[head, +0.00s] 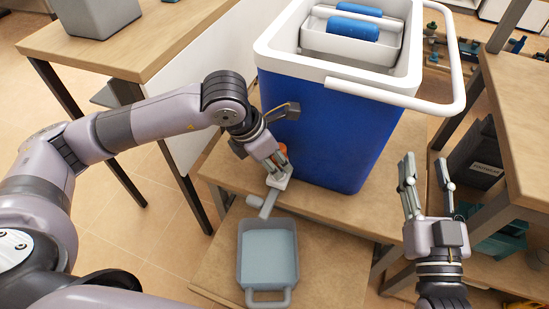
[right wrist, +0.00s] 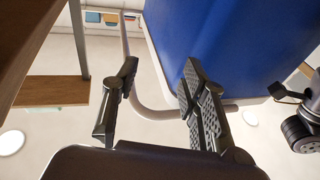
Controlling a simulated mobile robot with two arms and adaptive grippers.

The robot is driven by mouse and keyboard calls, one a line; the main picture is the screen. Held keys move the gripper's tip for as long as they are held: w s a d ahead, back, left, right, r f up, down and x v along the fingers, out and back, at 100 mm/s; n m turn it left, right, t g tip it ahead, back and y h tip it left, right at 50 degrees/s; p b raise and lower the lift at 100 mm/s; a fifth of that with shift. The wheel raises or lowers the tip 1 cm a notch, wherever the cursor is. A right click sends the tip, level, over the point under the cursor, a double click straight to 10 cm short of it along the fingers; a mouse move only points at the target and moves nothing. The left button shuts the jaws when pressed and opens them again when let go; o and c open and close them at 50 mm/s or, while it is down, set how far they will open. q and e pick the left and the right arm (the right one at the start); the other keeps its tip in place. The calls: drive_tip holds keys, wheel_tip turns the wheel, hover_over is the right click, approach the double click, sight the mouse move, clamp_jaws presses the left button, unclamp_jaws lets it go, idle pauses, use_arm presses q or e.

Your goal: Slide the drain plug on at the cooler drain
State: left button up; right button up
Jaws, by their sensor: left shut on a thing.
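The blue cooler (head: 325,135) with a white rim stands upright on a wooden bench; it also shows in the right wrist view (right wrist: 235,40). My left gripper (head: 275,166) is shut at the cooler's lower left side, by the drain. A small orange part (head: 283,149), which looks like the drain plug, shows behind its fingers and is mostly hidden. A pale spout-like piece (head: 280,181) with a grey arm sits just below the fingertips. The drain opening is hidden, so I cannot tell whether the plug touches it. My right gripper (head: 424,170) is open and empty, right of the cooler.
A grey tray (head: 240,262) of pale liquid sits on a lower wooden surface below the drain. The cooler holds a white inner tray with a blue roll (head: 352,27); its white handle (head: 457,75) juts right. Wooden tables (head: 130,45) flank the cooler.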

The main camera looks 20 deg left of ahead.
drive_tip(key=shift+s+a+r+t, duration=0.1)
drive_tip(key=shift+s+r+t, duration=0.1)
drive_tip(key=shift+r+t, duration=0.75)
drive_tip(key=shift+s+g, duration=0.1)
drive_tip(key=shift+g, duration=0.15)
use_arm(q)
drive_tip(key=shift+b, duration=0.4)
use_arm(e)
drive_tip(key=shift+s+a+r+t+y, duration=0.1)
drive_tip(key=shift+s+r+t+y, duration=0.15)
drive_tip(key=shift+r, duration=0.35)
drive_tip(key=shift+s+r+t+y, duration=0.1)
drive_tip(key=shift+r+t+y, duration=0.2)
drive_tip(key=shift+r, duration=0.25)
drive_tip(key=shift+f, duration=0.1)
drive_tip(key=shift+s+r+t, duration=0.5)
drive_tip(key=shift+r+t, duration=0.15)
drive_tip(key=shift+r, duration=0.25)
